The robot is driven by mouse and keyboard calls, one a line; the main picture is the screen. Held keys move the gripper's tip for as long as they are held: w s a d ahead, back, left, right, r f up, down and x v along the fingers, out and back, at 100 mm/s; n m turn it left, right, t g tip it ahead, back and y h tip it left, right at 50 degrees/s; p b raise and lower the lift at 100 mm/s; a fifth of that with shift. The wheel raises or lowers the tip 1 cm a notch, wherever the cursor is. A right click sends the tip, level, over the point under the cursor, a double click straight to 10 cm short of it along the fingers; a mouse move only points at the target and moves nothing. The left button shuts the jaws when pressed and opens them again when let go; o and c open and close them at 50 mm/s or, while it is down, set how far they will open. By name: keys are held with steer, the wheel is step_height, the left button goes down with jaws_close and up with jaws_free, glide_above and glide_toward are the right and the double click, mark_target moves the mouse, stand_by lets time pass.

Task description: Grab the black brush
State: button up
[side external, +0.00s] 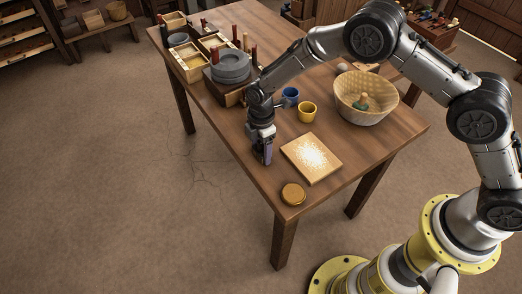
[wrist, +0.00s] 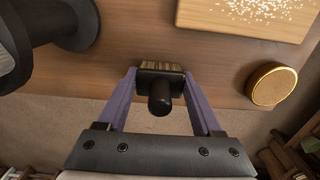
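The black brush (wrist: 160,88), with a short round black handle and pale bristles, is at the middle of the wrist view. Its handle points toward the wrist camera. My gripper (wrist: 161,74) has its two purple fingers on either side of the brush block, and both fingertips appear to touch it. In the side view my gripper (side external: 262,160) points down low at the near-left edge of the wooden table (side external: 232,140). The brush is hidden there behind the fingers. Whether the bristles touch the table cannot be told.
A pale board (side external: 312,157) with white grains lies right of my gripper, with a round golden lid (side external: 293,194) nearer the corner. Blue (side external: 290,97) and yellow (side external: 307,112) mugs, a basket (side external: 366,100) and a grey quern (side external: 231,68) stand farther back.

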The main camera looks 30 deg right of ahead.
steer(key=c, duration=0.6)
steer(key=shift+r, duration=0.1)
